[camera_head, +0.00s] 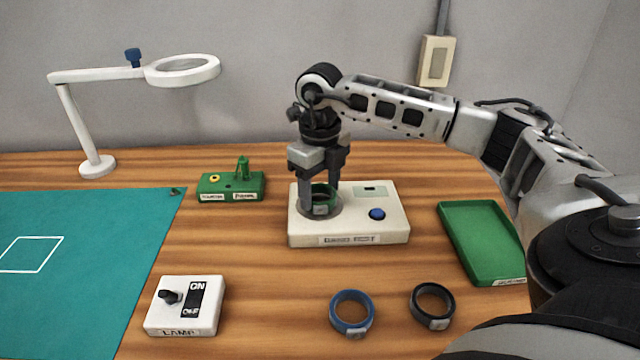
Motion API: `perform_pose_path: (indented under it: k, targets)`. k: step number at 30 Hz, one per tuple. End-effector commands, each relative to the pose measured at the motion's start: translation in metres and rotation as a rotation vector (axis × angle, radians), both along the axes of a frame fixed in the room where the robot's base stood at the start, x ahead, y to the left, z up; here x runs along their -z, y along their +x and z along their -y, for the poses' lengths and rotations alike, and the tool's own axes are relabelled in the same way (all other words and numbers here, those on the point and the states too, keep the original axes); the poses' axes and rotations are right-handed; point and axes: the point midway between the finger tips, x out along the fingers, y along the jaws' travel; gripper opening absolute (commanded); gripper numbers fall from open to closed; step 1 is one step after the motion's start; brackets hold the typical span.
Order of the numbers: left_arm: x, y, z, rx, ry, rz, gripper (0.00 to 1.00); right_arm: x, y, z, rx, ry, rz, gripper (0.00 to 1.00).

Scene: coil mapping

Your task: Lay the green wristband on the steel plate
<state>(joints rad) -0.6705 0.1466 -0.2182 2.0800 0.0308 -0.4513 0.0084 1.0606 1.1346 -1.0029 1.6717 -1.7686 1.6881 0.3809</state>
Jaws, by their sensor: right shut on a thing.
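The green wristband (321,208) is a ring with a grey tag on its front. It is between the fingers of my right gripper (320,203), which is shut on it. The band is at the round steel plate (306,212) on the left part of the white tester box (350,238). I cannot tell whether the band touches the plate. The fingers hide part of the band and plate. My left gripper is not in view.
A blue wristband (352,311) and a black one (432,305) lie in front of the box. A green tray (482,243) is to the right. A lamp switch box (185,306), teal mat (90,270), green stand (231,186) and magnifier lamp (97,165) are to the left.

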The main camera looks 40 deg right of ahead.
Motion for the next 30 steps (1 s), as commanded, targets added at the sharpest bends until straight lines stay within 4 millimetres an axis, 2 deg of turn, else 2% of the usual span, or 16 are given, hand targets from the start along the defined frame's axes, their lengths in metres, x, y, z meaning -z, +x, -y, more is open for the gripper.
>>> perform_pose_path:
  k: [11, 12, 14, 23, 26, 30]
  targets:
    - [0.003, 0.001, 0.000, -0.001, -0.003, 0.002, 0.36, 0.005, 0.000, 0.000, 0.001, 0.000, 0.000, 0.37]
    - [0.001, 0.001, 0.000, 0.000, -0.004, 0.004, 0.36, 0.004, 0.000, 0.000, 0.001, 0.000, 0.000, 0.67]
    - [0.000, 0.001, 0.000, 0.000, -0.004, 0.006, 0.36, 0.004, 0.000, 0.000, 0.000, 0.000, 0.000, 0.81]
    - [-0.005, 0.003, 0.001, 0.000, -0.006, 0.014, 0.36, 0.002, 0.000, 0.000, 0.000, 0.000, 0.001, 0.81]
    - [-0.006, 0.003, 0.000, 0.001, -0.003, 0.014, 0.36, -0.006, 0.001, 0.000, 0.000, 0.000, 0.003, 0.81]
    - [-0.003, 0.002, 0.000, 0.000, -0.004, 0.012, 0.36, -0.030, 0.001, 0.000, 0.000, 0.002, 0.007, 0.81]
